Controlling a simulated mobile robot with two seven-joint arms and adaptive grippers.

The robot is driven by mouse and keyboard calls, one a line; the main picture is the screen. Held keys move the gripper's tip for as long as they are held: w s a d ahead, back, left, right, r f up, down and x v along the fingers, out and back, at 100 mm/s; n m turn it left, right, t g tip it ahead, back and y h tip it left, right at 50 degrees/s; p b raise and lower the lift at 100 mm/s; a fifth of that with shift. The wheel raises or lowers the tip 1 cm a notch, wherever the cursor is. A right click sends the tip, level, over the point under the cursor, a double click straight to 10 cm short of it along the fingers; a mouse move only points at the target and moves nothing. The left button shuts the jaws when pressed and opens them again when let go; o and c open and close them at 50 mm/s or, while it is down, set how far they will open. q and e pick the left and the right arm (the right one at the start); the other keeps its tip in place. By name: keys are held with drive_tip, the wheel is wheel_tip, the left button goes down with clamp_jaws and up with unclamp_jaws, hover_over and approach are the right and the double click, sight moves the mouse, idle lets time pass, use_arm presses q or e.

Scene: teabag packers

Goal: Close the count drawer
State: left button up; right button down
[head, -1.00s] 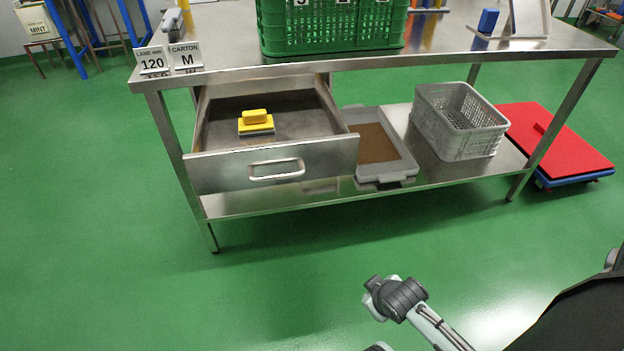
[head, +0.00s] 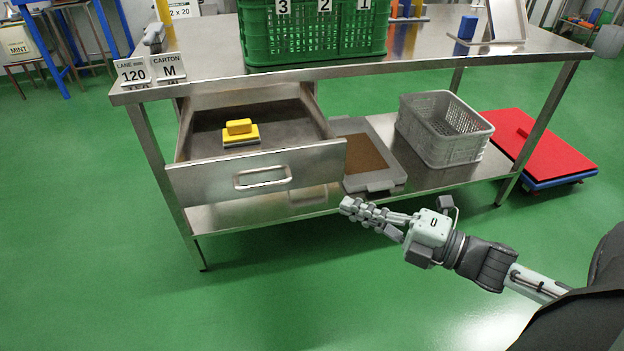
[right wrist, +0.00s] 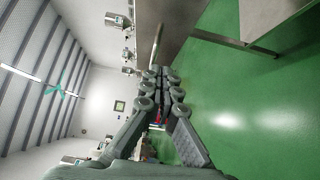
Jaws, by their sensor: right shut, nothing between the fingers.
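The count drawer (head: 211,188) is pulled out from under the steel table at the left. Its front panel carries a metal bar handle (head: 263,178). A yellow-topped block (head: 240,131) lies inside the drawer. My right gripper (head: 347,205) is in front of the table, to the right of the drawer front and apart from it. It points left with its fingers together and empty. In the right wrist view the fingers (right wrist: 160,72) meet at their tips. My left gripper is not in view.
The steel table (head: 420,62) holds a green crate (head: 312,45) and a lane sign (head: 133,71). On its lower shelf are a grey tray (head: 386,180) and a grey basket (head: 445,140). A red-topped trolley (head: 540,143) stands at the right. Green floor is free in front.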

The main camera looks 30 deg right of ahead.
sight(298, 148)
drive_tip(key=x, duration=0.3)
drive_tip(key=d+x, duration=0.1)
drive_tip(key=x, duration=0.2)
drive_tip(key=w+d+x, duration=0.1)
drive_tip(key=x, duration=0.3)
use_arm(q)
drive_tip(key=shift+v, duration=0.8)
use_arm(e)
drive_tip(key=shift+w+d, duration=0.15)
drive_tip(key=shift+w, duration=0.35)
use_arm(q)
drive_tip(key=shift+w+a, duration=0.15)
